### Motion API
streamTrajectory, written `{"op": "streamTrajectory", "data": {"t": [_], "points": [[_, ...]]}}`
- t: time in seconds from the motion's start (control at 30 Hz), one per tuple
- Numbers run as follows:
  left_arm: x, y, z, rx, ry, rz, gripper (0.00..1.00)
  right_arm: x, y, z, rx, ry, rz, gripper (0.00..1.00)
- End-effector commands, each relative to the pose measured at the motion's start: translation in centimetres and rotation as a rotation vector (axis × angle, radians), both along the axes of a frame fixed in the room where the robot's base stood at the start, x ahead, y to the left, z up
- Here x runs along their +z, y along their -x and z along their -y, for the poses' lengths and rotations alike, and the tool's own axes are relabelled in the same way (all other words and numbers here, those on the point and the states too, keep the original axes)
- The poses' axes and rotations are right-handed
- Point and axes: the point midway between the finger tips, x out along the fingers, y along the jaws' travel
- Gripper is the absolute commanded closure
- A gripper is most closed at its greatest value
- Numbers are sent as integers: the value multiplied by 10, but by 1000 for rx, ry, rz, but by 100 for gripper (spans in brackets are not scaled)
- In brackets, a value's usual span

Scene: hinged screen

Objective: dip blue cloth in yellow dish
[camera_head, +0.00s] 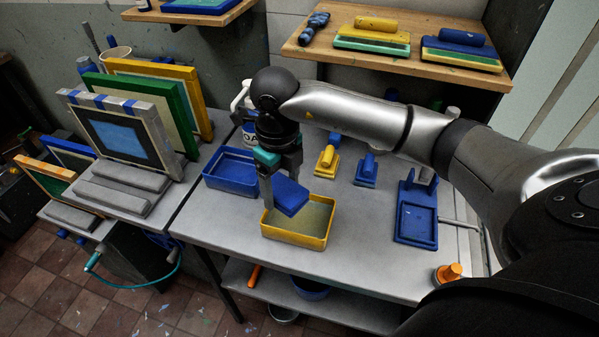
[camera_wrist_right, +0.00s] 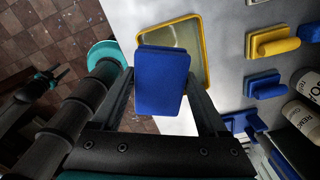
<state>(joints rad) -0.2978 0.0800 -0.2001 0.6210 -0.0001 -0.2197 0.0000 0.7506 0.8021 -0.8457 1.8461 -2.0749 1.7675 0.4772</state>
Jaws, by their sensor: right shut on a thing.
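The blue cloth (camera_head: 290,196) is a folded block held by my right gripper (camera_head: 283,190). The right gripper is shut on it, with a finger on either side in the right wrist view, where the cloth (camera_wrist_right: 162,82) fills the middle. The yellow dish (camera_head: 299,238) is a rectangular tray on the grey table. The cloth is over the dish's back left part in the head view; I cannot tell whether it touches the inside. The dish (camera_wrist_right: 204,52) shows partly behind the cloth in the wrist view. My left gripper is not in view.
A blue dish (camera_head: 231,182) stands to the left of the yellow one. A yellow-handled block (camera_head: 326,162), a blue-handled block (camera_head: 367,172) and a blue frame (camera_head: 416,224) lie to the right. A white bottle (camera_head: 249,128) stands behind. Framed screens (camera_head: 118,138) stand at the left.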

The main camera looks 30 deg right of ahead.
Motion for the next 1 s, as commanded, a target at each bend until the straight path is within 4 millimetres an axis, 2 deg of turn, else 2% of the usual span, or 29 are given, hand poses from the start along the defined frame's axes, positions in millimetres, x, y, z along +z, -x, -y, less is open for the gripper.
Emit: {"op": "streamTrajectory", "data": {"t": [0.03, 0.3, 0.5, 0.7, 1.0], "points": [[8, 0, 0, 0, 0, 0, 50, 2, 0, 4, -107, 0, -4, 68], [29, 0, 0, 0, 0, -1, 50, -4, -1, 25, -711, 2, -3, 68], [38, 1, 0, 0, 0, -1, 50, -8, 0, 37, -1034, 1, -1, 68], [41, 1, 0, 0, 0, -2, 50, -11, 0, 42, -1169, 0, 1, 68], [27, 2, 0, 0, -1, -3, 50, -28, 0, 41, -1179, -1, 0, 68]]}}
